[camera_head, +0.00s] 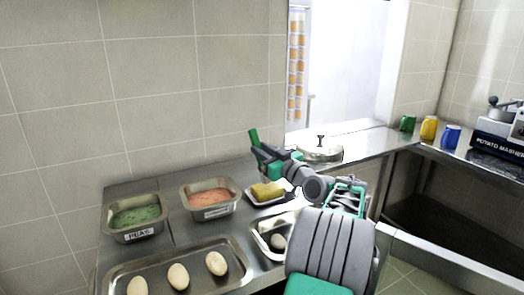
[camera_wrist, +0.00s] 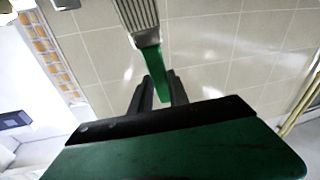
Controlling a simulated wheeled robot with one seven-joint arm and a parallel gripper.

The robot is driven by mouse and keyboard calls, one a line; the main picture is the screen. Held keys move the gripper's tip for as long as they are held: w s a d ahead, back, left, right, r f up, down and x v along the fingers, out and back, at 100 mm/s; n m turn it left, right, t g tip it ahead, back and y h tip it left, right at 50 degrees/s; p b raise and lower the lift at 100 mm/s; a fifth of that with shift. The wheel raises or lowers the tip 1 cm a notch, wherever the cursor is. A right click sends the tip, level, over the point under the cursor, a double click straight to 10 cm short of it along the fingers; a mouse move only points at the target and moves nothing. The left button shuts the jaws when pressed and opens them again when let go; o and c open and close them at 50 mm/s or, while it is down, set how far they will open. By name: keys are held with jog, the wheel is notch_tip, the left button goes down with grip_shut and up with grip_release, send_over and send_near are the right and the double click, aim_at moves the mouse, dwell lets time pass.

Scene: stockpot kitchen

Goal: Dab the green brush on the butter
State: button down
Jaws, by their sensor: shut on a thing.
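My gripper (camera_head: 272,163) is shut on the green brush (camera_head: 254,138), held above the counter at the back, near the wall. In the wrist view the brush's green handle (camera_wrist: 153,62) sits between my two dark fingers (camera_wrist: 160,92), with a pale ribbed head beyond it, cut off by the top edge. The butter (camera_head: 267,191), a yellow block, lies on a small white dish (camera_head: 252,199) just below my gripper in the head view. I cannot tell whether the brush touches it; a gap seems to show between my gripper and the butter.
Metal pans of peas (camera_head: 137,233) and orange food (camera_head: 211,213) stand left of the butter. A tray (camera_head: 205,278) with several eggs is in front. A lidded pot (camera_head: 320,153) is behind right.

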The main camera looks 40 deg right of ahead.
jog(key=shift+f+b, duration=0.65)
jog(key=shift+b, duration=0.05)
dwell(1.0)
jog(key=shift+r+p, duration=1.2)
jog(key=shift+r, duration=2.35)
